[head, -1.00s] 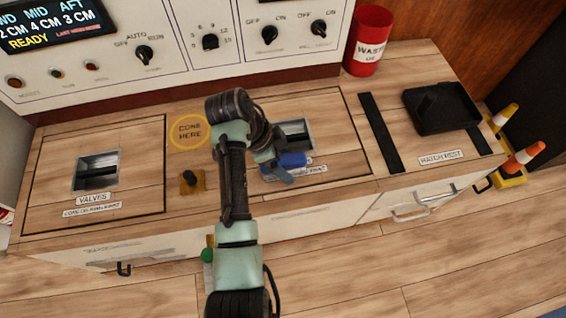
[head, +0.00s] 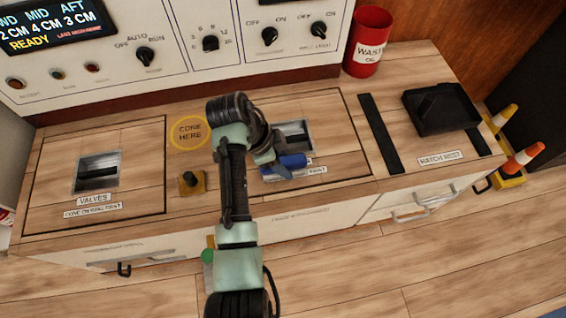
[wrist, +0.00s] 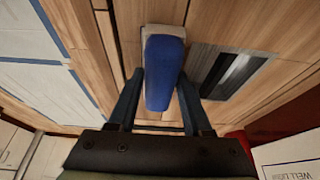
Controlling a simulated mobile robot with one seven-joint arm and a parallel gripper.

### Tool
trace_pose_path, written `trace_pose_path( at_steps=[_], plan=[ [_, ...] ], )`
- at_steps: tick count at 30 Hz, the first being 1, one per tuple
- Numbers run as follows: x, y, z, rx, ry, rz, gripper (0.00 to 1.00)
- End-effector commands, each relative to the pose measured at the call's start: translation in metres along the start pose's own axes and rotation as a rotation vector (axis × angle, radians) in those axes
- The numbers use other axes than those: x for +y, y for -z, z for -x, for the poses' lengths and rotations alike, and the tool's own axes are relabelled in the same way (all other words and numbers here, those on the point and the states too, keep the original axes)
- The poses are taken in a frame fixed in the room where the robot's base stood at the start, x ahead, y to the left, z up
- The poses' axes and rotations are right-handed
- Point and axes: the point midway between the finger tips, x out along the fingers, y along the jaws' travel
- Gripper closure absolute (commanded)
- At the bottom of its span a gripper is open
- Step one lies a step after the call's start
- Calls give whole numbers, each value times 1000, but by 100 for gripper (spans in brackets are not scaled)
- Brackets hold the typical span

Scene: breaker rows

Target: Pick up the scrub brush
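The scrub brush has a blue body (wrist: 163,75) and a pale base (wrist: 163,31) in the wrist view. In the head view its blue part (head: 291,162) shows at the front of the right-hand counter panel, partly hidden by my gripper. My gripper (wrist: 161,82) points down at the brush, with one dark blue finger on each side of the blue body. The fingertips look close to its sides; I cannot tell whether they press on it. In the head view my gripper (head: 279,166) is mostly hidden by my arm.
A recessed metal latch (head: 295,136) lies just behind the brush. A yellow block with a black knob (head: 192,182) stands to the left, near the "cone here" ring (head: 189,132). A black tray (head: 440,108) and red waste bin (head: 368,42) stand to the right.

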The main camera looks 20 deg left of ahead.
Motion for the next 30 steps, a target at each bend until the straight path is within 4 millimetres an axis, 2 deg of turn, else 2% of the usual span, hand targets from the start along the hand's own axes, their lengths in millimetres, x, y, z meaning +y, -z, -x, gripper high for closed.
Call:
trace_pose_path(
  at_steps=[1, 5, 6, 16, 24, 30],
  plan=[
    [0, 0, 0, 0, 0, 0, 74],
    [0, 0, 0, 0, 0, 0, 98],
    [0, 0, 0, 0, 0, 0, 100],
    [-1, 2, 3, 0, 3, -1, 100],
    [-1, 24, 57, 0, 3, -1, 100],
    [-1, 36, 88, 0, 3, -1, 100]
  ],
)
